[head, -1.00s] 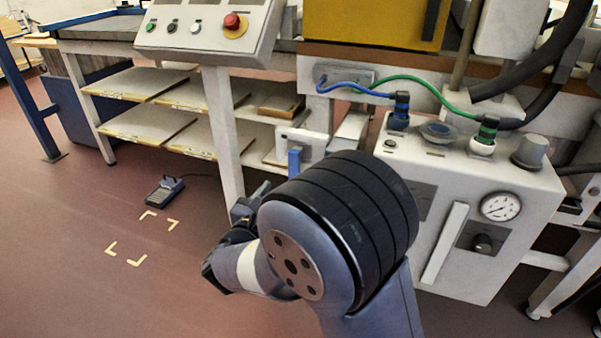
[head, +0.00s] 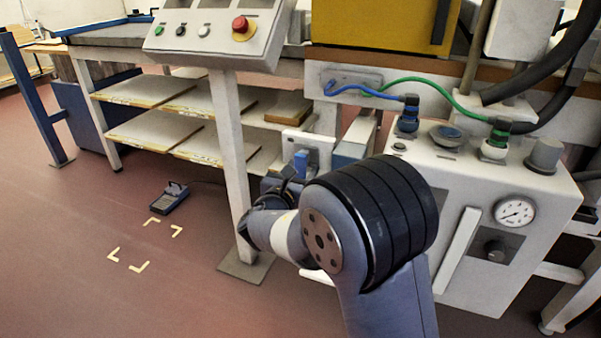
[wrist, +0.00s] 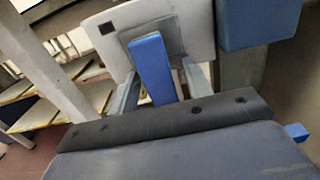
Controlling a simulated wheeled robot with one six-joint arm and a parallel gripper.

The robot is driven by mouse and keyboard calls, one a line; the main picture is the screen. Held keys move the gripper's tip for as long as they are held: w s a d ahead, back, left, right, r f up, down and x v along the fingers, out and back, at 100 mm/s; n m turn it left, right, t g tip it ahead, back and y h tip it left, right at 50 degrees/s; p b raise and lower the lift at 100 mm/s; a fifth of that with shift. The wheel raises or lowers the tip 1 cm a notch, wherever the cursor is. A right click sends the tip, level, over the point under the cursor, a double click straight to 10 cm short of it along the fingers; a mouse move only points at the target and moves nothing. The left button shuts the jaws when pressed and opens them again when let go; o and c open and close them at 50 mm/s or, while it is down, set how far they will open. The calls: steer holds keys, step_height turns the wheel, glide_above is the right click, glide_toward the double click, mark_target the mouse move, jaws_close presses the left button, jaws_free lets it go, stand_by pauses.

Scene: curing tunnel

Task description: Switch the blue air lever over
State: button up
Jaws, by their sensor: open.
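The blue air lever (head: 301,164) sticks out from a pale plate (head: 312,143) under the machine, left of the white air unit. In the wrist view the blue lever (wrist: 152,68) stands slightly tilted in front of a grey backing on the white plate (wrist: 112,30). My gripper (wrist: 160,86) is open, with one finger on each side of the lever. Gaps show beside the lever, and I cannot tell whether either finger touches it. In the head view my gripper (head: 284,183) is small and partly hidden by my own wrist.
A white post (head: 229,150) stands close to the left of my gripper. The white air unit (head: 470,200) with gauge and hoses is at right. A control box (head: 213,30) with a red button is above.

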mark_target(318, 156)
steer(key=shift+c, duration=0.5)
jaws_close()
